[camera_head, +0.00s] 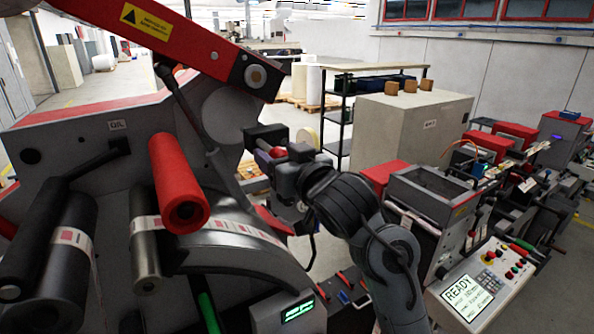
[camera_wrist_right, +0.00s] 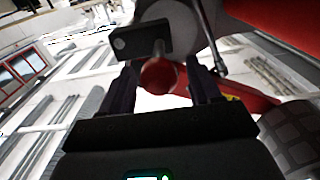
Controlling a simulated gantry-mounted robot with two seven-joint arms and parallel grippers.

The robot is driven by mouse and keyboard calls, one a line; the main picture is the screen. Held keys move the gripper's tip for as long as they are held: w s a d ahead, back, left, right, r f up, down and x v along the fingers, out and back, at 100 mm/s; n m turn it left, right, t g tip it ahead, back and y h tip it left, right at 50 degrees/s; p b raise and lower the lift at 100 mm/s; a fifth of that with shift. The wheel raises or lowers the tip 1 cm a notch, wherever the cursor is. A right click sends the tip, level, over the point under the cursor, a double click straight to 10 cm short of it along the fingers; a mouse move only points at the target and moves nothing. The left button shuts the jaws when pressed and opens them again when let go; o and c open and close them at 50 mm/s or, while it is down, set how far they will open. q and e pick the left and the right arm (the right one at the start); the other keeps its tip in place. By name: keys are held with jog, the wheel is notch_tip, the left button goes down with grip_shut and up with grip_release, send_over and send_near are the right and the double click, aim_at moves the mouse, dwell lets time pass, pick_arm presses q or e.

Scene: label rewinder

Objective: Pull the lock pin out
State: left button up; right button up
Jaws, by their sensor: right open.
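The lock pin shows as a round red knob (camera_wrist_right: 158,77) on a short grey shaft that enters a black block (camera_wrist_right: 128,44) in the right wrist view. In the head view the knob (camera_head: 277,152) is small and partly hidden by my gripper, just below the black block (camera_head: 265,134). My right gripper (camera_head: 268,158) is open, reaching in from the right. In the right wrist view its two dark fingers (camera_wrist_right: 162,80) stand on either side of the knob, with a visible gap at each side. My left gripper is not in view.
A red arm with a yellow warning label (camera_head: 146,21) slants above the block. A red roller (camera_head: 178,185) and dark rollers (camera_head: 62,255) lie to the left. A control panel with a READY screen (camera_head: 464,292) stands at the lower right, beside grey machine housings.

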jog(key=b+v, duration=0.1)
jog(key=v, duration=0.8)
